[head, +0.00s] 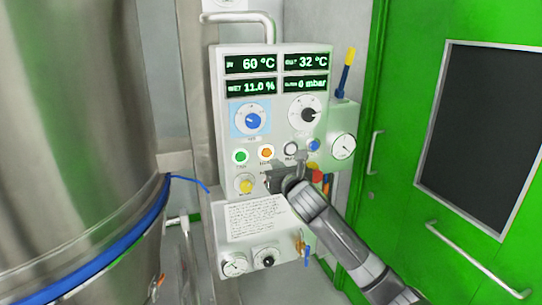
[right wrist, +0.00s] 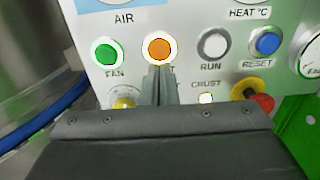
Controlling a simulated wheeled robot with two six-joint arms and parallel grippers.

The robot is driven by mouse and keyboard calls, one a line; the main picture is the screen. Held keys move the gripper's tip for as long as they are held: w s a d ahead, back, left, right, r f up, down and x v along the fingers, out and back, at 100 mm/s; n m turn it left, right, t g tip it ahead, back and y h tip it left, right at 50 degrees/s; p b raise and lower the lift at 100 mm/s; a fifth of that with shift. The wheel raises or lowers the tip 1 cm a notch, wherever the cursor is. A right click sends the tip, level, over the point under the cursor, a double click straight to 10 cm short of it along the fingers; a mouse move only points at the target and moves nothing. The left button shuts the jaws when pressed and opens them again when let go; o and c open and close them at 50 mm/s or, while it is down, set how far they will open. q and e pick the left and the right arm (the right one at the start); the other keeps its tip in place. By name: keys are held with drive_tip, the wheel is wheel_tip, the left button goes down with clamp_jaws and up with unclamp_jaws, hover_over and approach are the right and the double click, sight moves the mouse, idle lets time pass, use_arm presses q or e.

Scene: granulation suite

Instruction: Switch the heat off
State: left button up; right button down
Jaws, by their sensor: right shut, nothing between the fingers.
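The control panel (head: 222,130) fills the middle of the head view. Its orange button (head: 266,152) sits between the green FAN button (head: 240,156) and the pale RUN button (head: 291,149). In the right wrist view the orange button (right wrist: 159,49) is in full sight, its caption mostly hidden by my fingers. The HEAT °C knob (head: 307,114) is black on a white dial, higher on the right. My right gripper (right wrist: 159,70) is shut and empty, its tips just below the orange button in that view. I cannot tell whether they touch the panel. My left gripper is out of view.
The blue RESET button (right wrist: 264,41) and a red stop knob (right wrist: 262,103) on yellow are to the right. The blue AIR knob (head: 253,120) is above. A steel vessel (head: 75,120) stands left; a green door (head: 400,180) is right.

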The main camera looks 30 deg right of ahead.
sight(267, 154)
drive_tip(key=shift+p+x, duration=0.65)
drive_tip(key=shift+x, duration=1.75)
